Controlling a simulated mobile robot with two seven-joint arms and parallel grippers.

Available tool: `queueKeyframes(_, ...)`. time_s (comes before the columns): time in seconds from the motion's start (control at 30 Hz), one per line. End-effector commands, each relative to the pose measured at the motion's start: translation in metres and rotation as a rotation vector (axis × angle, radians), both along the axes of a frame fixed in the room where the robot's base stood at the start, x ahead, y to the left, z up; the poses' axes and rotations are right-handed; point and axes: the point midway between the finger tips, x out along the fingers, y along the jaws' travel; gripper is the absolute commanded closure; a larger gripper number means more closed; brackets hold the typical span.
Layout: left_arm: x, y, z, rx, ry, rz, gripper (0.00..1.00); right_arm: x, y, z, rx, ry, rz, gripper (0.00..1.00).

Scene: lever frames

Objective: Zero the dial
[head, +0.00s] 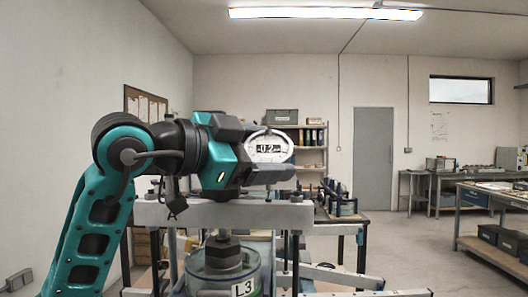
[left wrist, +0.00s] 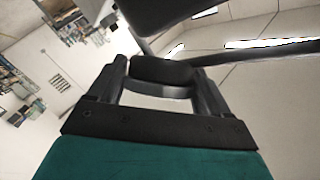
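The dial (head: 270,149) is a white oval face with a dark window that appears to read "02", the last part being hard to read. It stands behind my left gripper (head: 279,153) in the head view, which hides its left and lower edges. In the left wrist view the gripper's two dark fingers (left wrist: 160,82) stand apart. A dark rounded piece (left wrist: 160,71) spans the gap between them. I cannot tell whether they grip it or it lies beyond them. My right gripper is out of view.
A grey metal beam (head: 225,214) runs below the gripper. Under it is a clear round housing (head: 222,262) labelled L3. Another lever bench (head: 343,214) stands behind at the right. Shelves (head: 312,150) and a grey door (head: 373,158) are at the back.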

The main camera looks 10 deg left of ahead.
Motion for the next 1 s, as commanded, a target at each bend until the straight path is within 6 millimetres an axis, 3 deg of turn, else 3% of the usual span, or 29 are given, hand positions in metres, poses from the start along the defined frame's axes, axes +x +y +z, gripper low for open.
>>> queueKeyframes(0.2,0.000,0.000,0.000,0.000,-0.001,0.001,0.01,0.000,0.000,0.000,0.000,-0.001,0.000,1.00)
queueKeyframes(0.57,-0.006,0.005,0.000,-0.001,-0.002,0.001,0.00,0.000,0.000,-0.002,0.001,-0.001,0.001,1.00)
queueKeyframes(1.0,-0.075,0.061,0.006,0.000,-0.004,0.004,0.00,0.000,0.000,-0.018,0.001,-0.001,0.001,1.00)
